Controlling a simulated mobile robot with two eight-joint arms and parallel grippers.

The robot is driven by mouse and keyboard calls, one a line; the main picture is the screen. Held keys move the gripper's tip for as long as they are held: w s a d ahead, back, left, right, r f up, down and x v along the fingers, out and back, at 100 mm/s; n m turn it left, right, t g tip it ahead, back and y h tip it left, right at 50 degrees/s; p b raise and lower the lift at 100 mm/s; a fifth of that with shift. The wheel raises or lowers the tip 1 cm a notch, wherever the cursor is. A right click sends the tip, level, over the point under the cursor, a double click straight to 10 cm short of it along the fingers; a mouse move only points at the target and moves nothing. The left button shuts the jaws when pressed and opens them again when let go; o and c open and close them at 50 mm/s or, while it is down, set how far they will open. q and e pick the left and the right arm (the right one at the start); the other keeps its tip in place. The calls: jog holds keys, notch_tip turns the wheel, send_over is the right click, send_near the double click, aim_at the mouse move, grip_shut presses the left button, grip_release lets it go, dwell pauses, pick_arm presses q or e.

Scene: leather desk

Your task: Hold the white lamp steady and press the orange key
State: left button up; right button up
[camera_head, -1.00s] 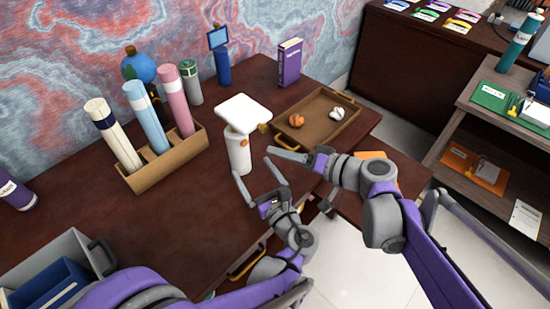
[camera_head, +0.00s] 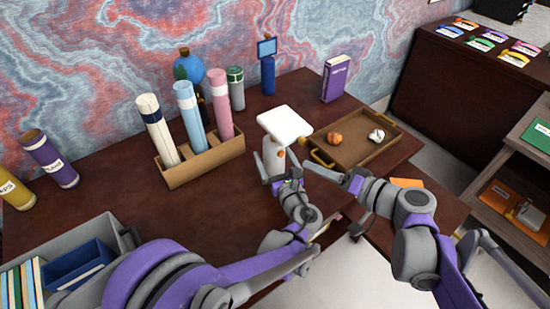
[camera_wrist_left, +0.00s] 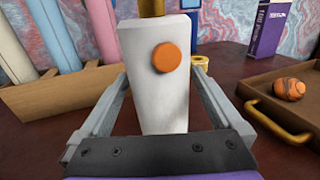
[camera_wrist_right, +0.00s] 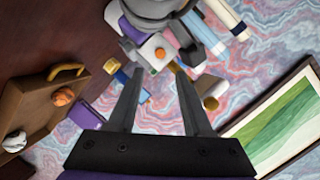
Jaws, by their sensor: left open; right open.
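The white lamp (camera_head: 285,122) stands upright on the dark desk, with a square head above a tapered stem. The round orange key (camera_wrist_left: 171,57) is on its stem, facing my left wrist camera. My left gripper (camera_head: 275,160) is open, with its fingers on either side of the stem; in the left wrist view they look apart from it. My right gripper (camera_head: 310,161) is open and empty, to the right of the lamp. In the right wrist view the orange key (camera_wrist_right: 160,53) shows beyond the fingertips, partly framed by my left gripper.
A brown tray (camera_head: 392,145) with an orange ball and a white object lies right of the lamp. A wooden holder (camera_head: 205,167) with upright tubes stands left. A purple book (camera_head: 335,78) and blue stand (camera_head: 267,75) are behind. The desk's middle left is clear.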

aim_at(281, 154)
pick_arm(q)
grip_shut()
pick_arm(e)
grip_shut()
dwell(0.4)
dwell(1.5)
jog(key=w+a+f+m+g+h, duration=0.2)
jog(key=w+a+g, duration=0.2)
jog(key=a, duration=0.1)
jog(key=shift+w+a+m+g, duration=0.2)
jog(key=shift+w+m+g, duration=0.2)
dwell(0.6)
jog(key=shift+f, duration=0.1)
dwell(1.7)
